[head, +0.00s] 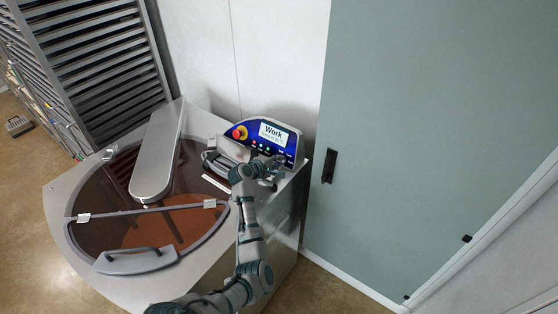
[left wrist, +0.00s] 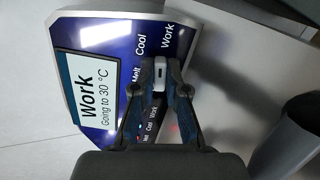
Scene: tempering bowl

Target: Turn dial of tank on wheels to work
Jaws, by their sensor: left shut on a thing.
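The tank on wheels (head: 230,262) is a metal machine with a round bowl under a dark see-through lid (head: 110,165). Its blue control panel (head: 288,148) stands at the back right, and its screen (head: 273,133) reads "Work". In the left wrist view the screen (left wrist: 90,100) reads "Work, Going to 30 °C". The dial (left wrist: 160,73) is a light grey knob with a dark mark, among the labels Melt, Cool and Work. My left gripper (left wrist: 160,90) is shut on the dial, one finger on each side. In the head view my left gripper (head: 272,170) partly hides the panel. My right gripper is out of view.
A red and yellow emergency button (head: 240,132) sits left of the screen. A tall grey-green door (head: 430,130) with a black handle (head: 329,166) stands to the right. A slatted rack (head: 100,60) stands at the back left. Some floor is free in front of the door.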

